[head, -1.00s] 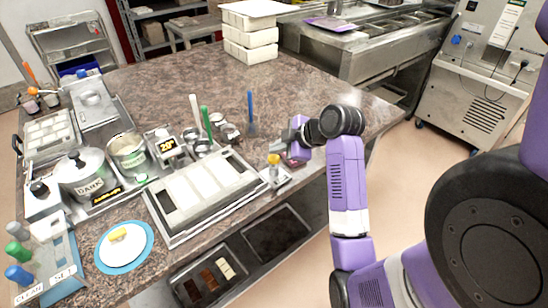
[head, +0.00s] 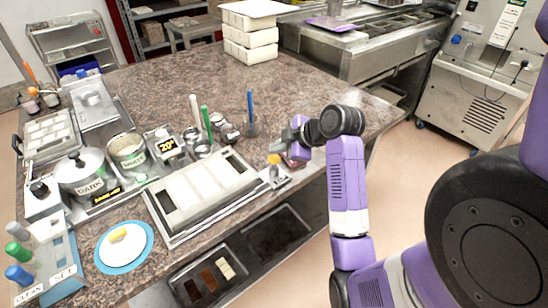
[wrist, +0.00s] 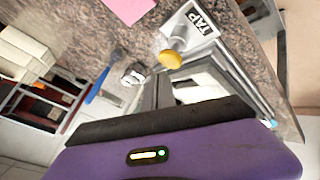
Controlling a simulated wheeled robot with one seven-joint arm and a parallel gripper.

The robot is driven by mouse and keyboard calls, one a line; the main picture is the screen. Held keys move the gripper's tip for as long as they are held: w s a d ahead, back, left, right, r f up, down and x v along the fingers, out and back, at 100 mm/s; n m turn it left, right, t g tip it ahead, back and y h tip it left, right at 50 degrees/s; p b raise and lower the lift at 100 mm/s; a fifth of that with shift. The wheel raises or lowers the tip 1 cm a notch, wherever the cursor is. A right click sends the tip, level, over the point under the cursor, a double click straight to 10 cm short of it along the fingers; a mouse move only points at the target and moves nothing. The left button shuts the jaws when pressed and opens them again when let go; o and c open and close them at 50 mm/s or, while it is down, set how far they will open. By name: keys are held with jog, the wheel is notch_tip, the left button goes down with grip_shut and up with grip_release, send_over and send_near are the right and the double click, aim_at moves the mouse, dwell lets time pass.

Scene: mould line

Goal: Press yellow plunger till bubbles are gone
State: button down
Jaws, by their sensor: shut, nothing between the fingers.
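The yellow plunger (head: 274,159) stands on a small pale base beside the near right corner of the mould tray (head: 205,190). In the wrist view its round yellow knob (wrist: 171,59) tops a pale stem on a plate marked "TAP". My gripper (head: 283,148) is shut and empty, just behind and right of the knob in the head view. I see no contact with the knob, and the exact gap is hard to judge. The fingers are hard to make out in the wrist view. Any bubbles are too small to see.
A blue-handled tool (head: 251,107) stands in a cup behind the plunger, with green and white handles left of it. Small metal bowls are clustered there. The DARK pot (head: 82,172) and WHITE pot (head: 127,151) stand left.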

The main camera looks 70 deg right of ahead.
aim_at(277, 159)
jog(key=shift+f, duration=0.2)
jog(key=shift+f, duration=0.25)
jog(key=shift+f+b, duration=0.7)
jog(key=shift+f, duration=0.3)
dwell(1.4)
jog(key=shift+r, duration=0.15)
jog(key=shift+r+p, duration=1.25)
notch_tip(277, 159, up, 5)
jog(key=p, duration=0.4)
jog(key=shift+r+p, duration=0.1)
jog(key=shift+p, duration=0.3)
